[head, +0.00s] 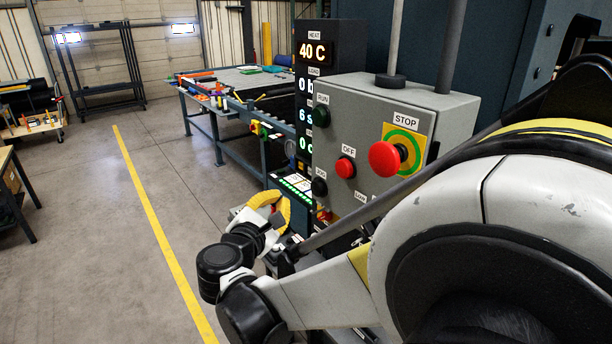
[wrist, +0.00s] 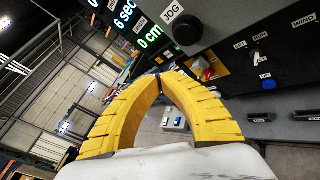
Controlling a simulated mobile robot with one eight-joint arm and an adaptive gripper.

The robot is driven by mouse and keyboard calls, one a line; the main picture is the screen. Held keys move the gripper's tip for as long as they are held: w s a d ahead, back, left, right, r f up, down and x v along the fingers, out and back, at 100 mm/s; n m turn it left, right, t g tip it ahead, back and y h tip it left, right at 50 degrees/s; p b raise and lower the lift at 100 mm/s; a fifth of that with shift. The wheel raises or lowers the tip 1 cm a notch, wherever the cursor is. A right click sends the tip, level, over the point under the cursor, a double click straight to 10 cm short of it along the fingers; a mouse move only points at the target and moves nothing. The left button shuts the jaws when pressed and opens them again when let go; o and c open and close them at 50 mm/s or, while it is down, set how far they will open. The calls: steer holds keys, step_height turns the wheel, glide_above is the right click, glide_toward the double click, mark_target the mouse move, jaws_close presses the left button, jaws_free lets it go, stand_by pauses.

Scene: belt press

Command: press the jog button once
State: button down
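The jog button is a round black button under a JOG label on the grey control box, low at its left side in the head view (head: 319,187). In the wrist view the black jog button (wrist: 187,29) shows above and right of the fingertips, with a visible gap. My gripper (head: 281,218) has yellow ribbed fingers and is below and left of the jog button in the head view. In the wrist view the fingertips of my gripper (wrist: 161,78) come together with nothing seen between them. The gripper's tips are partly hard to make out in the head view.
The control box (head: 440,95) also carries a black RUN button (head: 321,117), a red OFF button (head: 345,167) and a large red STOP button (head: 386,159). A lit display column (head: 306,85) stands behind. The wrist view shows a blue button (wrist: 268,84). Floor at left is open.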

steer(key=w+d, duration=0.3)
steer(key=d, duration=0.2)
steer(key=shift+w+d, duration=0.15)
steer(key=shift+w, duration=0.15)
stand_by(1.3)
steer(key=shift+w+d, duration=0.25)
steer(key=shift+d, duration=0.1)
steer(key=shift+w+d, duration=0.3)
steer(key=shift+d, duration=0.15)
stand_by(0.9)
steer(key=shift+a+b, duration=0.1)
steer(key=shift+b, duration=0.2)
steer(key=shift+s+a, duration=0.55)
steer(key=shift+a, duration=0.15)
steer(key=shift+s+a+b, duration=0.25)
steer(key=shift+s+a, duration=0.45)
steer(key=shift+a, duration=0.35)
steer(key=shift+s+a+b, duration=0.2)
steer(key=shift+s+a, duration=0.5)
steer(key=shift+a, duration=0.3)
